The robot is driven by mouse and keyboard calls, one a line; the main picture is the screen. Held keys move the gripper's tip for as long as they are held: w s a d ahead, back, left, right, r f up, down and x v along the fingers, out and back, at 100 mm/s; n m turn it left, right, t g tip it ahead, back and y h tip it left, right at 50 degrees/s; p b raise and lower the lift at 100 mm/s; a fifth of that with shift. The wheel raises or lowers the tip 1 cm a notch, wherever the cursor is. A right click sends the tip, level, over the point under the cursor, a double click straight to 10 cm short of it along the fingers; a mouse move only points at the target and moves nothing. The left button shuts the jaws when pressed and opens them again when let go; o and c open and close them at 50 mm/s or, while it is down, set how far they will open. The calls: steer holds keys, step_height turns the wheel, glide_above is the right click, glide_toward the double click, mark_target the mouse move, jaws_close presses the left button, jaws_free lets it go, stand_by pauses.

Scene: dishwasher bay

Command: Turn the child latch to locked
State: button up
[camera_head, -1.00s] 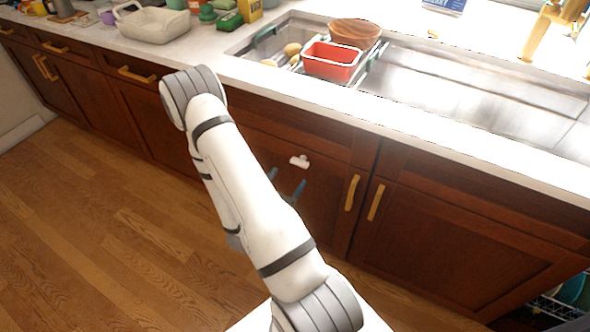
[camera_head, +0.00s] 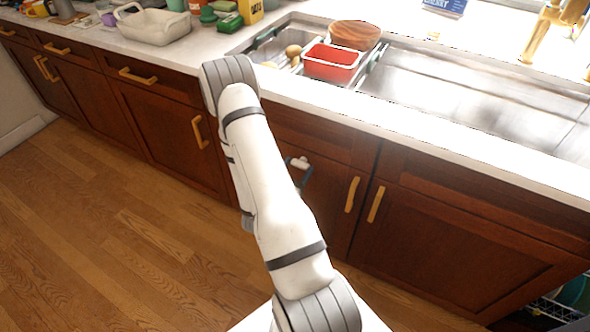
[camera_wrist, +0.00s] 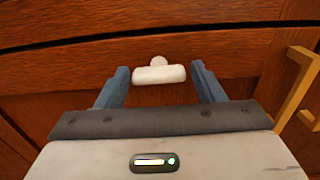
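The child latch is a small white piece with a round hub and a wide bar (camera_wrist: 158,74), on the dark red-brown cabinet front. In the wrist view its bar lies roughly level, between the two fingertips of my gripper (camera_wrist: 159,80). The blue-grey fingers are apart, with a gap on each side of the bar. In the head view the latch (camera_head: 299,162) is partly covered by my gripper (camera_head: 300,171), which is right at it. Whether the fingertips reach as deep as the bar is hard to tell.
A brass handle (camera_wrist: 297,88) stands close to the right of my gripper in the wrist view. The counter edge (camera_head: 330,105) runs above, with a red basin (camera_head: 333,62) in the sink. The wooden floor (camera_head: 120,240) is clear.

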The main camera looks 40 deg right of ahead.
steer(key=c, duration=0.6)
steer(key=shift+a, duration=0.25)
steer(key=shift+d, duration=0.25)
steer(key=shift+f+m+b, duration=0.1)
steer(key=shift+m+b, duration=0.4)
steer(key=shift+b, duration=0.05)
steer(key=m+b, duration=0.6)
steer(key=b, duration=0.1)
steer(key=shift+s+d+f+m, duration=0.1)
steer(key=shift+s+f+m, duration=0.15)
steer(key=shift+m, duration=0.15)
steer(key=m+b, duration=1)
steer(key=b, duration=0.5)
steer(key=shift+s+f, duration=0.1)
steer(key=shift+s, duration=0.05)
steer(key=shift+m, duration=0.3)
